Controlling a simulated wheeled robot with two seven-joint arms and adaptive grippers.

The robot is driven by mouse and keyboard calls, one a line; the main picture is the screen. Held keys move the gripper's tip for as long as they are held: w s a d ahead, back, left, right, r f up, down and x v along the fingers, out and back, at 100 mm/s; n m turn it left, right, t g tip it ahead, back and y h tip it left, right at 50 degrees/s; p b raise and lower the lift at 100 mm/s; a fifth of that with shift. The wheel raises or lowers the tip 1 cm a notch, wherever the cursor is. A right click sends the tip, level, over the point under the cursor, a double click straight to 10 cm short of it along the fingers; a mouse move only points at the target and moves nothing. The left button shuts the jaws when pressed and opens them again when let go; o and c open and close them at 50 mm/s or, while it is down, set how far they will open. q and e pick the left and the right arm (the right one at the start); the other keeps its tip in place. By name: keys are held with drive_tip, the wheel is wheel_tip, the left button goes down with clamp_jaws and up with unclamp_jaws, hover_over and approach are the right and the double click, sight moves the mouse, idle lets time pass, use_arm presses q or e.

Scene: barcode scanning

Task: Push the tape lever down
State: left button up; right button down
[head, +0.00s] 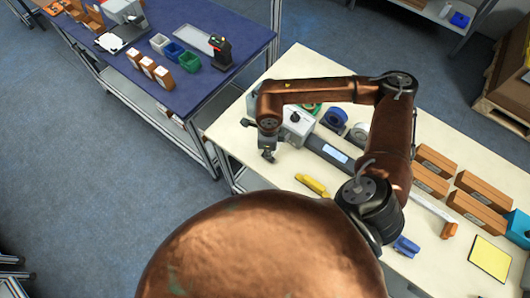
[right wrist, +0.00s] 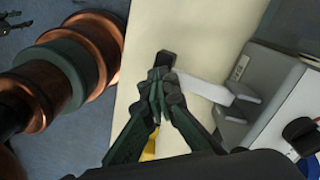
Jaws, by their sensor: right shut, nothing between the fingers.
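The tape machine (head: 297,124) is a pale grey box with a dark round part on top, near the left edge of the cream table. In the right wrist view its grey body (right wrist: 258,78) stands at the right. The tape lever (right wrist: 203,86) is a light bar reaching left from it, with a black end (right wrist: 165,59). My right gripper (head: 268,153) is shut and empty beside the machine. In the right wrist view the fingertips (right wrist: 158,84) overlap the lever near its black end; I cannot tell whether they touch. My left gripper is not seen.
A dark grey device with a display (head: 327,151) and a yellow tool (head: 312,185) lie near the machine. Tape rolls (head: 335,119) stand behind. Brown boxes (head: 478,212) fill the table's right side. A blue table (head: 190,80) stands at the back left.

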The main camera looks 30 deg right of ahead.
wheel_tip(320, 180, up, 12)
drive_tip(key=p, duration=0.5)
drive_tip(key=shift+r, duration=0.25)
idle(0.3)
